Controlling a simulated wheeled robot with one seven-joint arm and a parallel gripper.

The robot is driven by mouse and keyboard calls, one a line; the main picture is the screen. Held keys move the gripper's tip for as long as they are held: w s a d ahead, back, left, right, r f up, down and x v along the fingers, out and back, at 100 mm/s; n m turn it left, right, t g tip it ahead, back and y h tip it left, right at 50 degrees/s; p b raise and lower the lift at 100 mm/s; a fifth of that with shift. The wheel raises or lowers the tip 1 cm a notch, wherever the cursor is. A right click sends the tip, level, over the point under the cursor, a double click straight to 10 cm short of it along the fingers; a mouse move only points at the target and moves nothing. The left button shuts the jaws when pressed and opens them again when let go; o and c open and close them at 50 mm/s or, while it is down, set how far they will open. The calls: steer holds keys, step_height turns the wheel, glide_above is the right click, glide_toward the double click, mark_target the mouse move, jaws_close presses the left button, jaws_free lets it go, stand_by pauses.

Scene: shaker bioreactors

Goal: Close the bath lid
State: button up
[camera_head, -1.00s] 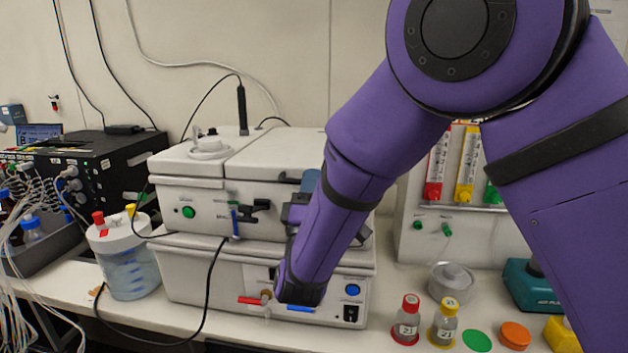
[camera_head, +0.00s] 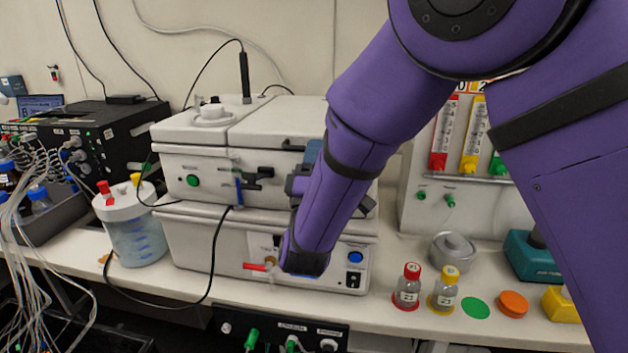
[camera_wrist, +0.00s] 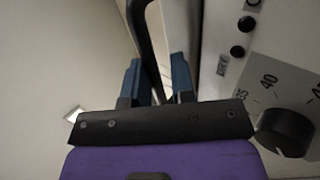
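The bath is a white box unit, its front (camera_head: 215,180) stacked on a second white unit (camera_head: 190,240) in the head view. Its pale lid (camera_head: 275,118) looks flat on the right part of the top, with a dark handle at the front edge. My arm hides its right end. My gripper (camera_wrist: 155,85) shows two blue fingers, apart, in the wrist view. A black curved bar (camera_wrist: 147,35) runs between them, with no clear grip on it. In the head view my gripper (camera_head: 312,155) is mostly hidden behind my forearm, by the bath front.
A dial (camera_wrist: 285,130) and a front panel are close right of my fingers. A water bottle (camera_head: 135,235) and cables stand left. Red-capped (camera_head: 407,290) and yellow-capped (camera_head: 445,292) bottles stand on the bench at right. A flowmeter panel (camera_head: 420,225) stands behind.

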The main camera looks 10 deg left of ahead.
steer(key=v, duration=1)
steer(key=shift+s+f, duration=0.2)
